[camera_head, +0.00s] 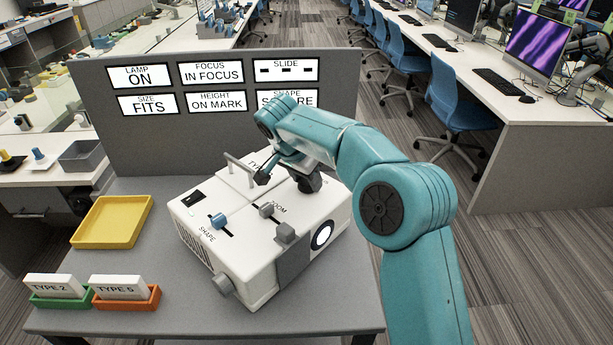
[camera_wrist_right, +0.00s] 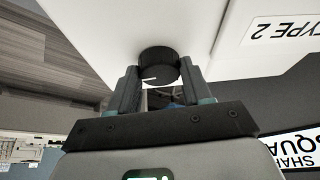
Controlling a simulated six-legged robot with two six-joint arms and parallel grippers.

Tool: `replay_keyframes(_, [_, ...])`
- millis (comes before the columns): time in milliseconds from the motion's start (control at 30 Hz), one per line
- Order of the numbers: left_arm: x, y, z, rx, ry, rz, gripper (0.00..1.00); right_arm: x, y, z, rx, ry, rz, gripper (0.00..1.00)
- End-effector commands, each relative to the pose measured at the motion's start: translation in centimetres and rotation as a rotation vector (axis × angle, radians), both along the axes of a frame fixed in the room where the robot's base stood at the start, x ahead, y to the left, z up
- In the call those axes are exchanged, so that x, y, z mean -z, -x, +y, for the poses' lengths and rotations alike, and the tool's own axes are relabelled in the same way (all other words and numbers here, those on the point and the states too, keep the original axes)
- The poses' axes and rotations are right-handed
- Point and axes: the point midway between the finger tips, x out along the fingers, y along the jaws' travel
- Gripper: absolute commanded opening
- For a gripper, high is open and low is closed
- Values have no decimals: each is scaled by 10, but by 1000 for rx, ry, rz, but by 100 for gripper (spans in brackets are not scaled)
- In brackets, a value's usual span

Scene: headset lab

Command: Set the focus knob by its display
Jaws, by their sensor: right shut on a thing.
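The white projector-like box (camera_head: 215,238) stands on the grey table, with lettered sliders and a grey knob on its near end. A round black knob (camera_wrist_right: 158,60) with a white mark shows on its white wall in the right wrist view. My right gripper (camera_wrist_right: 159,74) is shut on this knob, one finger on each side. In the head view my right gripper (camera_head: 307,183) is at the box's far right edge, mostly hidden by my arm, which also hides the knob there. The focus display (camera_head: 211,73) reads IN FOCUS. My left gripper is out of view.
Other displays read LAMP ON, SIZE FITS and HEIGHT ON MARK; my arm partly covers the shape display (camera_head: 262,97). A yellow tray (camera_head: 112,222) and green (camera_head: 60,302) and orange (camera_head: 126,304) holders with TYPE slides stand at left. A grey handle (camera_head: 238,168) rises from the box top.

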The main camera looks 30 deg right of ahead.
Motion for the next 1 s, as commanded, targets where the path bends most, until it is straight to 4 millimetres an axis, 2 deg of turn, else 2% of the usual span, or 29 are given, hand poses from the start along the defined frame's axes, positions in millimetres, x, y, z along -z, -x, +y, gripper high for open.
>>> replay_keyframes(433, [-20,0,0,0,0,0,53,-2,-2,0,298,2,0,18])
replay_keyframes(1000, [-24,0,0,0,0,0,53,0,-2,-1,380,1,0,18])
